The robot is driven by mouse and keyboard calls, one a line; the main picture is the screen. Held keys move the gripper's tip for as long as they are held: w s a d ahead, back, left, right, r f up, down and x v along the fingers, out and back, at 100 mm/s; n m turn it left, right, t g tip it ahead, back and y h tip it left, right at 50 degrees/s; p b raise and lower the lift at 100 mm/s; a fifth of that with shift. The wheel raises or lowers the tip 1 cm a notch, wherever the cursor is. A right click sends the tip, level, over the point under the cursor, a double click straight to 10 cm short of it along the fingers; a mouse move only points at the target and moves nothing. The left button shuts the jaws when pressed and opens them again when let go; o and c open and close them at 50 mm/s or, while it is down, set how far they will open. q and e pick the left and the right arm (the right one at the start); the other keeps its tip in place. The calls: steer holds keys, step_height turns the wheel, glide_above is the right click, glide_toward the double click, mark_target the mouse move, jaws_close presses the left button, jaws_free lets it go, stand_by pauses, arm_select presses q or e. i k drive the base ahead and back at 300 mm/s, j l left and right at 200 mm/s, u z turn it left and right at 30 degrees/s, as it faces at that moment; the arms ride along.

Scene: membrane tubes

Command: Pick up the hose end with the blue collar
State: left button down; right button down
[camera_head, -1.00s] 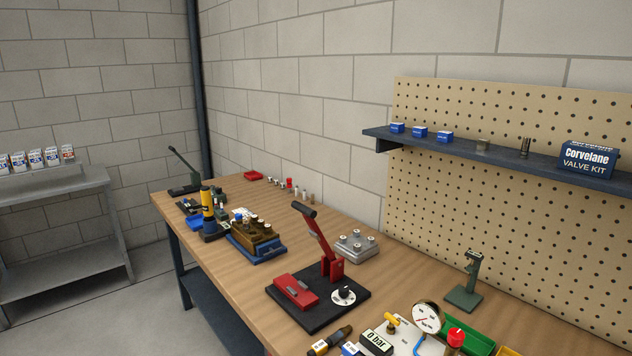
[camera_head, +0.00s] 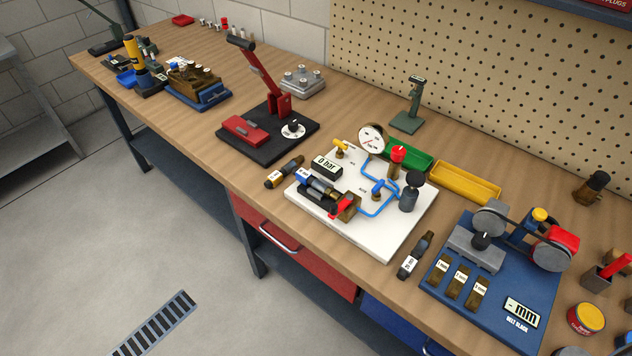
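No hose end with a blue collar can be made out for sure. On the white board (camera_head: 385,238) in the middle of the bench, a small blue part (camera_head: 303,183) sits at the left end of a dark clamp-like fitting (camera_head: 322,192). I cannot tell whether it is a collar on a hose. A thin bent blue tube (camera_head: 382,208) runs on the same board, with a blue knob (camera_head: 377,187) beside it. Neither of my grippers is in view.
A red-handled press (camera_head: 265,80) is to the left, a blue belt rig (camera_head: 525,285) to the right. Loose dark cylinders (camera_head: 284,173) (camera_head: 416,255) lie near the front edge.

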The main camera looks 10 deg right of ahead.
mark_target(303, 175)
steer(key=z, duration=0.4)
steer(key=i+j+z, duration=0.1)
steer(key=z, duration=0.3)
steer(key=j+z, duration=0.15)
steer(key=z, duration=0.2)
steer(key=j+z, duration=0.1)
steer(key=z, duration=0.3)
steer(key=j+z, duration=0.2)
steer(key=j, duration=0.3)
steer(key=j+z, duration=0.25)
steer(key=j, duration=0.25)
steer(key=j+z, duration=0.2)
steer(key=j, duration=0.3)
steer(key=k+j+z, duration=0.1)
steer(key=j+z, duration=0.15)
steer(key=j, duration=0.25)
steer(key=k+j+z, duration=0.2)
steer(key=j, duration=0.25)
steer(key=j+z, duration=0.25)
steer(key=j, duration=0.25)
steer(key=k, duration=0.05)
